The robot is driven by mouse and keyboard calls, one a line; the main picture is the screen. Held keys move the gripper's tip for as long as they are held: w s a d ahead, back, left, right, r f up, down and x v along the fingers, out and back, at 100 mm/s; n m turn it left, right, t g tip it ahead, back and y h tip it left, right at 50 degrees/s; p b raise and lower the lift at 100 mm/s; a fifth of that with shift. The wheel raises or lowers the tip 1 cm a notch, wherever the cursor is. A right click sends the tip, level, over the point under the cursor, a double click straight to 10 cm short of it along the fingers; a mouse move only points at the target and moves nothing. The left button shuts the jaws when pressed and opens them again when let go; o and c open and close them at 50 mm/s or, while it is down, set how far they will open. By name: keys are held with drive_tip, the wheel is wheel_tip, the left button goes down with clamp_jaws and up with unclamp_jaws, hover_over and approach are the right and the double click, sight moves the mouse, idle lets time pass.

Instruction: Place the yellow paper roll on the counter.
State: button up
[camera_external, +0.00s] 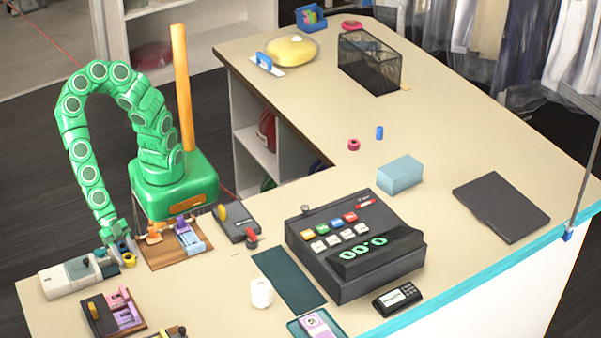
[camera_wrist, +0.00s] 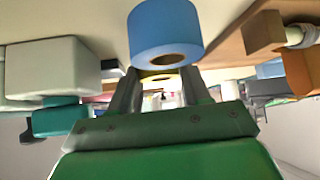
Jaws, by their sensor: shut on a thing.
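My gripper (camera_external: 121,252) is low over the counter's left end, beside the white machine. In the wrist view its two fingers (camera_wrist: 160,85) are closed around a yellow paper roll (camera_wrist: 160,76), of which only a thin strip shows. The roll shows as a small yellow ring (camera_external: 129,260) at the fingertips in the external view. Whether it touches the counter (camera_external: 215,285) cannot be told. A blue roll (camera_wrist: 166,30) is close beside the fingers in the wrist view.
A white machine (camera_external: 70,278) stands left of my gripper. A wooden board with card stacks (camera_external: 165,257) lies to its right, and another board (camera_external: 115,310) lies in front. A dark cash register (camera_external: 355,245) stands further right.

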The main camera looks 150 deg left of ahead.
drive_tip(key=o, duration=0.8)
drive_tip(key=shift+o, duration=0.2)
